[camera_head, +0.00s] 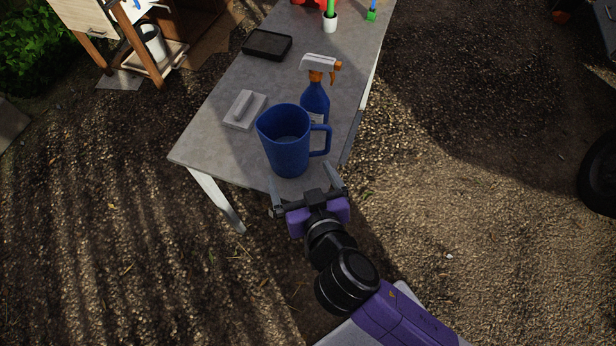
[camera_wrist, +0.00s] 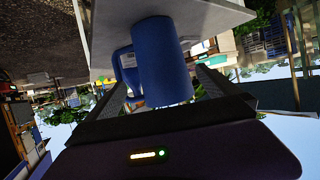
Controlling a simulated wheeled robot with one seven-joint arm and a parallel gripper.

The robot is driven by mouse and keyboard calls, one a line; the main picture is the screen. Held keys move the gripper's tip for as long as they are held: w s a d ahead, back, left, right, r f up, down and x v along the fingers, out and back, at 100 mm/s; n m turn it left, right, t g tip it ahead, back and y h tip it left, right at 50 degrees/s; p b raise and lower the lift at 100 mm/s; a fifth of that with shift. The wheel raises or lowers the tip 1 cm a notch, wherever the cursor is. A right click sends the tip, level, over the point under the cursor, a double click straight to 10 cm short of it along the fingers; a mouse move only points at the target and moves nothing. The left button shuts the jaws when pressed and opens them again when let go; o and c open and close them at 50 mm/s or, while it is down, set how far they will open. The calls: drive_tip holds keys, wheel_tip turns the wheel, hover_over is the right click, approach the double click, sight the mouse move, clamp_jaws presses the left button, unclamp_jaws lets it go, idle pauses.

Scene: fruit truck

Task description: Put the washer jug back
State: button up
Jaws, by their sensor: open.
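The blue jug (camera_head: 285,146) stands upright near the front end of the grey table (camera_head: 207,134), its handle to the right. It also shows in the wrist view (camera_wrist: 161,62), which looks upside down, between my gripper's fingers. My gripper (camera_head: 306,178) is open and empty, just in front of the jug at the table's near edge. The fingers seem to point at the jug; whether they touch it I cannot tell. A blue spray bottle (camera_head: 315,100) with a white and orange head stands close behind the jug, partly hidden by it.
A grey block with a handle (camera_head: 244,109) lies left of the jug. A black tray (camera_head: 267,45) lies farther back. A white pot (camera_head: 330,22) with a green item stands at the far end. A wooden stand (camera_head: 143,54) is at upper left. Gravel ground is open on both sides.

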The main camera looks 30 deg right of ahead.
drive_tip(key=shift+s+r, duration=0.1)
drive_tip(key=shift+s, duration=0.05)
drive_tip(key=s+r+n+y, duration=0.1)
drive_tip(key=s+n+y, duration=0.3)
drive_tip(key=s, duration=1.4)
drive_tip(key=s+d+r+t, duration=0.2)
drive_tip(key=s+d+r, duration=0.1)
drive_tip(key=s+r, duration=0.2)
wheel_tip(320, 180, up, 2)
drive_tip(key=shift+s+r, duration=0.1)
drive_tip(key=shift+s, duration=0.2)
drive_tip(key=shift+d, duration=0.1)
